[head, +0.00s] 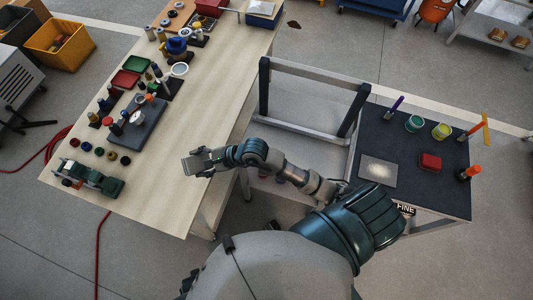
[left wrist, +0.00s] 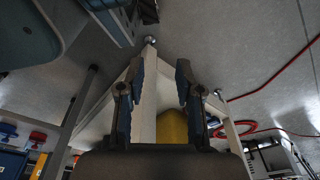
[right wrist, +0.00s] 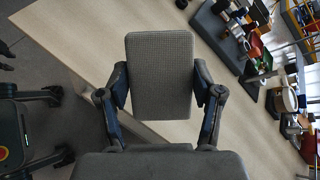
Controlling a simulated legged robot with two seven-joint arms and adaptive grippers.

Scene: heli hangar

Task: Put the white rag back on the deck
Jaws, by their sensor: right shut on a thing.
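My right gripper (head: 207,161) is shut on a flat grey rectangular pad (right wrist: 160,78) with a fine-textured face. The pad also shows in the head view (head: 192,166), over the near right part of the pale workbench; its height above the wood is hard to tell. I cannot tell whether this pad is the white rag. A pale square (head: 378,171) with a whitish middle lies on the dark top of a cart (head: 400,138) at the right. My left gripper (left wrist: 160,88) is open and empty, low beside table legs; it is not visible in the head view.
The pale workbench (head: 165,195) has bare wood near the gripper; jars, trays and a green model truck (head: 92,178) crowd its left side. On the cart stand a red block (head: 430,162), cups and upright tools. A metal frame (head: 310,100) stands between bench and cart.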

